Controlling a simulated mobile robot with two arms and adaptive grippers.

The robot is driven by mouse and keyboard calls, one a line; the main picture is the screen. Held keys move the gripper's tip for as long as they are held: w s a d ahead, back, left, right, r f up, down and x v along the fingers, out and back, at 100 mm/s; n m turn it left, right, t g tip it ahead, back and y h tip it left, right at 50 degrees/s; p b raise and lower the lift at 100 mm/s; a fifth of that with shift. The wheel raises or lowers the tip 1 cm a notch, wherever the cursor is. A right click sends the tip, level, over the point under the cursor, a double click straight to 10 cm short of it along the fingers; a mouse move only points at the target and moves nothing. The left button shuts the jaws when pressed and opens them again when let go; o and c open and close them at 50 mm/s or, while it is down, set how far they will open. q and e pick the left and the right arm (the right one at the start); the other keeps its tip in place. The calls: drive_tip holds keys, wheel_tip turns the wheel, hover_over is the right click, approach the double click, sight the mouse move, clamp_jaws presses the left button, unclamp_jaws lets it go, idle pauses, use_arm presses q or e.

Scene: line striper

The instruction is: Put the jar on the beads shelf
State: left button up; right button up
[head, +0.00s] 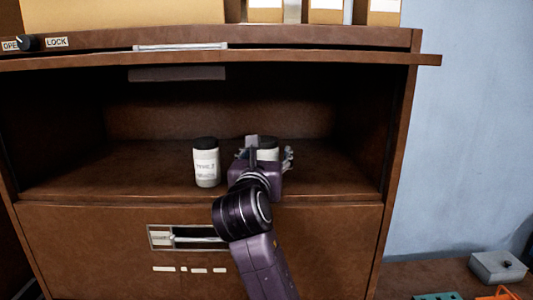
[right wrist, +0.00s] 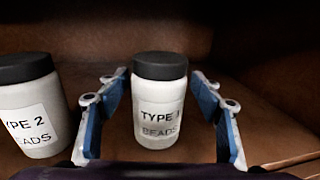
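A white jar with a black lid, labelled "TYPE 1 BEADS" (right wrist: 160,105), stands upright on the shelf (head: 110,172). In the head view the jar (head: 268,151) is partly hidden behind my right gripper (head: 266,158). In the right wrist view my right gripper (right wrist: 162,118) is open, with blue-padded fingers on both sides of this jar and visible gaps to it. A second jar, labelled "TYPE 2 BEADS" (right wrist: 30,105), stands to its left; it also shows in the head view (head: 206,162). My left gripper is not in view.
The brown cabinet's raised door (head: 330,58) edges the opening above my right arm. A drawer front (head: 90,240) lies below the shelf. Boxes (head: 120,12) stand on top. The shelf is clear left and right of the jars. A grey box (head: 497,266) sits at lower right.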

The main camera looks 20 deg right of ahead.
drive_tip(key=shift+s+a, duration=0.2)
drive_tip(key=b+v, duration=0.3)
drive_tip(key=v, duration=0.8)
drive_tip(key=shift+s+r+b, duration=0.2)
drive_tip(key=shift+s+b, duration=0.05)
drive_tip(key=shift+b, duration=0.15)
drive_tip(key=shift+a+f, duration=0.1)
drive_tip(key=shift+f, duration=0.05)
